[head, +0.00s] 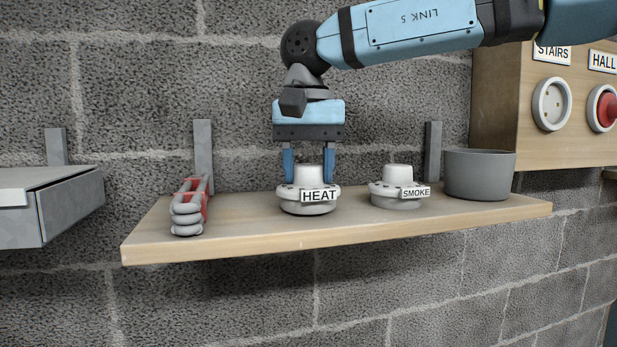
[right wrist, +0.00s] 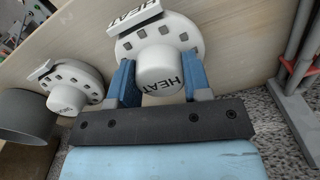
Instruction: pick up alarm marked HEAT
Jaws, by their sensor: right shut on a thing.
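The white round alarm marked HEAT (head: 307,205) sits on the wooden shelf (head: 350,229), its label facing front. My right gripper (head: 308,175) comes down from above, with its blue fingers on either side of the alarm's raised top, shut on it. The right wrist view shows the fingers (right wrist: 157,85) around the round top of the HEAT alarm (right wrist: 163,42), which is also lettered HEAT. The alarm seems to rest on the shelf; a small gap cannot be told. My left gripper is not in view.
A similar alarm marked SMOKE (head: 398,187) stands just right, near a grey bowl (head: 480,175). A wooden board (head: 500,100) with STAIRS and HALL labels is at the right.

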